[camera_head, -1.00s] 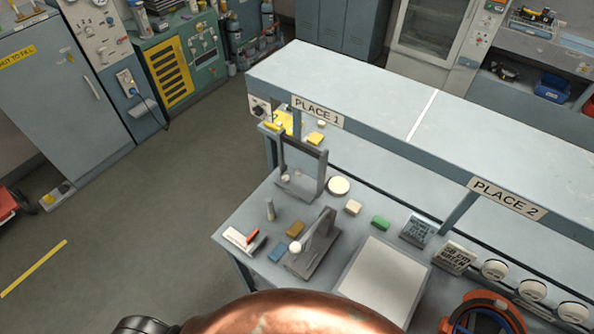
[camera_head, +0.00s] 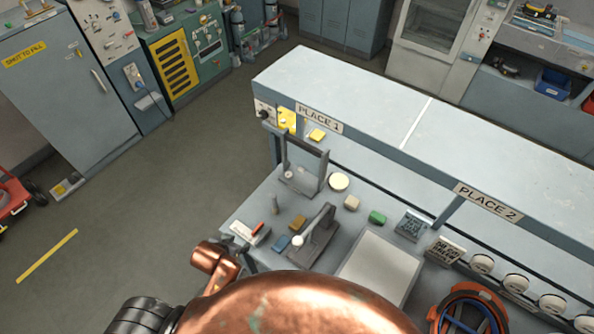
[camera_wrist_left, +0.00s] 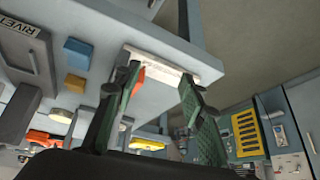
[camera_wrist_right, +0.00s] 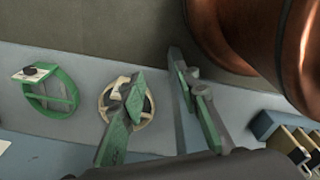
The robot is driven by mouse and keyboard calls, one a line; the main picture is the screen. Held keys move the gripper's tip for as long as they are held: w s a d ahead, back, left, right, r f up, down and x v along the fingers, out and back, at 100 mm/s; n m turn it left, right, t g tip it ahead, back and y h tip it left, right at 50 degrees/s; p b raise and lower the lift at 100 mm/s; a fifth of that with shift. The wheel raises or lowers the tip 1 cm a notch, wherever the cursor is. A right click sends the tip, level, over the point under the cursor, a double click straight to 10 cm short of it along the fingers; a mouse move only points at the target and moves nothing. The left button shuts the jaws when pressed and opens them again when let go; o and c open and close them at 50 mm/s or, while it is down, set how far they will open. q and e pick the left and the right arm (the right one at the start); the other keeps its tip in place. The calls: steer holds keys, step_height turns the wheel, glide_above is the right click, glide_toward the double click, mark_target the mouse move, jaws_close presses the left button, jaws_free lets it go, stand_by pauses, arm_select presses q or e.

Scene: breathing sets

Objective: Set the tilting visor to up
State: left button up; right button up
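I cannot tell for sure which thing is the tilting visor. A grey upright frame with a dark top bar (camera_head: 322,149) stands on the bench under the PLACE 1 sign (camera_head: 319,118). A grey lever device with a white knob (camera_head: 318,237) stands nearer. My left gripper (camera_wrist_left: 158,82) is open and empty in its wrist view, with a white block (camera_wrist_left: 165,66) with an orange-red part beyond its fingertips. My right gripper (camera_wrist_right: 160,84) is open and empty, near a tan handwheel (camera_wrist_right: 127,101). Neither gripper's fingers show clearly in the head view.
A raised shelf (camera_head: 370,105) runs along the bench. A grey flat panel (camera_head: 378,268), small coloured blocks and several round white knobs sit below it. An orange ring with a blue hose (camera_head: 468,308) is at the lower right.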

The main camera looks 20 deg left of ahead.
arm_select(q)
steer(key=w+d+r+m+t+h, duration=0.1)
steer(key=w+d+t, duration=0.15)
steer(key=w, duration=0.65)
steer(key=w+d+r+m+t+h, duration=0.15)
steer(key=w+d, duration=0.25)
steer(key=w, duration=0.4)
steer(key=t+h, duration=0.2)
steer(key=t, duration=0.1)
glide_toward(300, 170)
steer(key=shift+m, duration=0.25)
steer(key=x, duration=0.8)
steer(key=shift+r, duration=0.1)
steer(key=shift+c, duration=0.2)
steer(key=shift+s, duration=0.1)
jaws_close()
